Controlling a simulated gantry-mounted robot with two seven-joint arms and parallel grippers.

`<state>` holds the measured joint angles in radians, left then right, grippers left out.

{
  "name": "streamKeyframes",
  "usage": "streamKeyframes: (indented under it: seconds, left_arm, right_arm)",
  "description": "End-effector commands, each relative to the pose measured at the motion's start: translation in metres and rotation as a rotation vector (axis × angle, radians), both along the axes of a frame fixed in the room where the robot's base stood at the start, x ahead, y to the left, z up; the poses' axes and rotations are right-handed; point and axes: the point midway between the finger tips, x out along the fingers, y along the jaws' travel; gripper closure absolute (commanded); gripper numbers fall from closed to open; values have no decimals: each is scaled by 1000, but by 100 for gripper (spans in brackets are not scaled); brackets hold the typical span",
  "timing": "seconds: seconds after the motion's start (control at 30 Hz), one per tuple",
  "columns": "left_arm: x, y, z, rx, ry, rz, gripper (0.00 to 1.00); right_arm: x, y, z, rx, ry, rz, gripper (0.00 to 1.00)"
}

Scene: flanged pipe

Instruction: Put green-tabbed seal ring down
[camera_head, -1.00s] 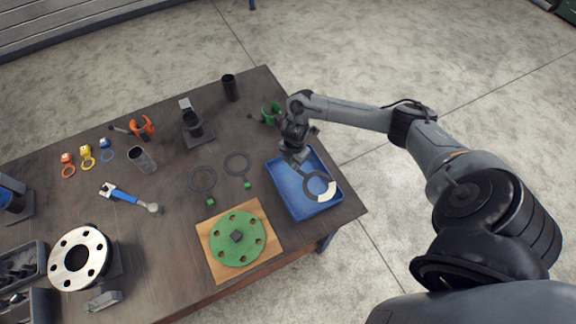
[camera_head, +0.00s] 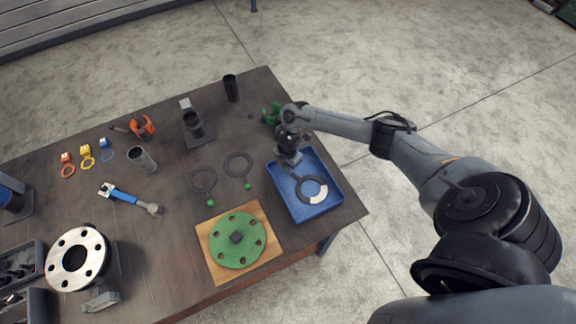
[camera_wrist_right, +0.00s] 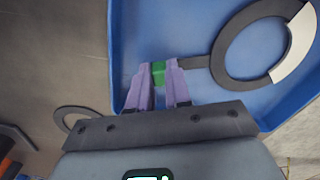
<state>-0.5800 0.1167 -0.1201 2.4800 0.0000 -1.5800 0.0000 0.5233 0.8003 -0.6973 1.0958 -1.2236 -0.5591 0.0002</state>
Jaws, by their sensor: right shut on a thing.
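My right gripper (camera_head: 292,163) is shut on the green tab (camera_wrist_right: 158,72) of a dark seal ring (camera_head: 299,188) with a white segment. The right wrist view shows the ring (camera_wrist_right: 222,57) reaching out to the right of the fingers (camera_wrist_right: 160,85). The ring is over the inside of the blue tray (camera_head: 334,178); whether it touches the tray floor I cannot tell. Two more dark rings with green tabs, a left one (camera_head: 193,187) and a right one (camera_head: 228,172), lie on the table left of the tray. My left gripper is not in view.
A green flange disc (camera_head: 221,240) sits on a wooden board (camera_head: 210,262) left of the tray. A green clamp-like part (camera_head: 270,115) stands behind the tray. A steel flange (camera_head: 60,250), a blue-handled wrench (camera_head: 128,197) and small tabbed rings lie further left. The tray is otherwise empty.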

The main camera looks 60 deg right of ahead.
Motion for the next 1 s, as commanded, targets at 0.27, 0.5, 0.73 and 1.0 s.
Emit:
streamKeyframes:
  seconds: [0.27,0.5,0.73,1.0]
  left_arm:
    - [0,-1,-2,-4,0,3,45]
    - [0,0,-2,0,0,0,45]
    - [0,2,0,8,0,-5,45]
    - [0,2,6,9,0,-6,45]
  right_arm:
    - [0,0,-3,0,0,0,77]
    - [0,0,-3,0,0,0,56]
    - [0,0,0,0,0,0,56]
    - [1,-1,29,-1,-3,2,56]
